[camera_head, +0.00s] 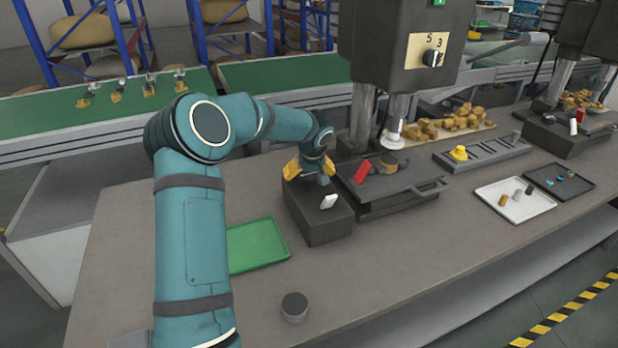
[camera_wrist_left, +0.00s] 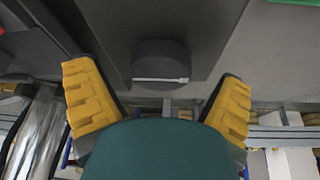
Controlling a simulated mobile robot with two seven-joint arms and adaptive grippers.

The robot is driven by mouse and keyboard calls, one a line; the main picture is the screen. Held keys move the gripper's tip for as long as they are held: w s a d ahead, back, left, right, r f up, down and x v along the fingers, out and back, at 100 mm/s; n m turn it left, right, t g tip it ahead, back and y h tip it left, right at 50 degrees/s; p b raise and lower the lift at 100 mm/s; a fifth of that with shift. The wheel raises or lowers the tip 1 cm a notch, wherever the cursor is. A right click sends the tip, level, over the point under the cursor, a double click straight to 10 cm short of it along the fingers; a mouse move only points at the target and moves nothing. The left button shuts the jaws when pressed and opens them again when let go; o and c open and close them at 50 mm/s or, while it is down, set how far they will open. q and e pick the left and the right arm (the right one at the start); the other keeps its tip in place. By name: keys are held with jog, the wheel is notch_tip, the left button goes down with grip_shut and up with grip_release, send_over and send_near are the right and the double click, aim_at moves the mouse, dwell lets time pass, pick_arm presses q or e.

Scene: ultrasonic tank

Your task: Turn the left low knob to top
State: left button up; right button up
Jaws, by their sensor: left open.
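My left gripper (camera_head: 309,168) is open above the back part of a dark box (camera_head: 322,228) at the middle of the bench. In the left wrist view its yellow fingers (camera_wrist_left: 158,105) stand wide apart, one on each side. Between and ahead of them is a dark round knob (camera_wrist_left: 160,55) on the box, with a thin white line across its near edge. The fingers look apart from the knob. In the head view I cannot make this knob out behind the gripper. A numbered dial (camera_head: 433,58) sits higher, on the press housing. My right gripper is not in view.
A white lever (camera_head: 328,202) is on the box top, and a red one (camera_head: 362,172) stands on the press base to its right. A green tray (camera_head: 258,245) lies left of the box. A dark round piece (camera_head: 294,306) stands in front on otherwise clear bench.

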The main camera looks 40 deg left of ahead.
pick_arm(q)
jog(key=shift+w+a+f, duration=0.1)
jog(key=shift+a+f, duration=0.05)
jog(key=shift+f, duration=0.3)
jog(key=c, duration=1.2)
